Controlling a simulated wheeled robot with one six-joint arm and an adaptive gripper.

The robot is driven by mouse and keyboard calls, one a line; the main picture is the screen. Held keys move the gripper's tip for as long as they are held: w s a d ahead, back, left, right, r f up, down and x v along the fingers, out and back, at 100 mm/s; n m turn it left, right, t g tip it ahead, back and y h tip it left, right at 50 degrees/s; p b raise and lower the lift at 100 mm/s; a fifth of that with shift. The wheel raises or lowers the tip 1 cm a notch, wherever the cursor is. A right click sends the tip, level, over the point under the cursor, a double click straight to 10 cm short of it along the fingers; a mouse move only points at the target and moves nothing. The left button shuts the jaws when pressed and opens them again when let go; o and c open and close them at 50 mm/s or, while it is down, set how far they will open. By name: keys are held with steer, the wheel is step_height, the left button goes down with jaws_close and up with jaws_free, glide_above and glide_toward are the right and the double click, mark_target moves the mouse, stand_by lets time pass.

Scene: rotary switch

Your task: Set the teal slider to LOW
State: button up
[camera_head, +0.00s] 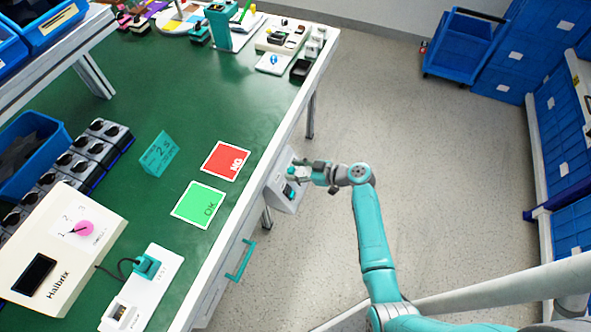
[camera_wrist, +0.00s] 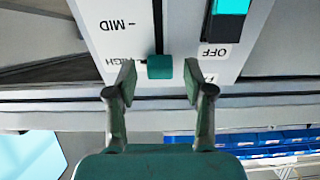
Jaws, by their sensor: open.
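The teal slider (camera_wrist: 160,67) shows in the wrist view as a small block at the lower end of a dark vertical slot. It sits beside the partly hidden HIGH label, with MID further up the panel; the lettering is upside down, and no LOW label is visible. My gripper (camera_wrist: 159,82) is open, with one finger on each side of the slider and a gap on both sides. In the head view my gripper (camera_head: 302,172) is at the light panel (camera_head: 283,197) on the bench's right side; the slider cannot be made out clearly there.
A black switch with a bright teal face (camera_wrist: 229,8) stands right of the slot, by an OFF label. The green bench (camera_head: 130,100) holds a red NG card (camera_head: 225,160), a green OK card (camera_head: 199,205) and a Halbrix box (camera_head: 60,245).

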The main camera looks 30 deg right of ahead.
mark_target(299, 184)
jaws_close()
steer(key=shift+s+d+f, duration=0.45)
steer(key=shift+s+f, duration=0.05)
steer(key=shift+f, duration=0.75)
steer(key=shift+s+d+f, duration=0.4)
steer(key=shift+s+f, duration=0.15)
steer(key=shift+f, duration=0.7)
steer(key=shift+s+d+f, duration=0.45)
steer(key=shift+s+f, duration=0.05)
steer(key=shift+f, duration=0.75)
jaws_free()
steer(key=v, duration=1.2)
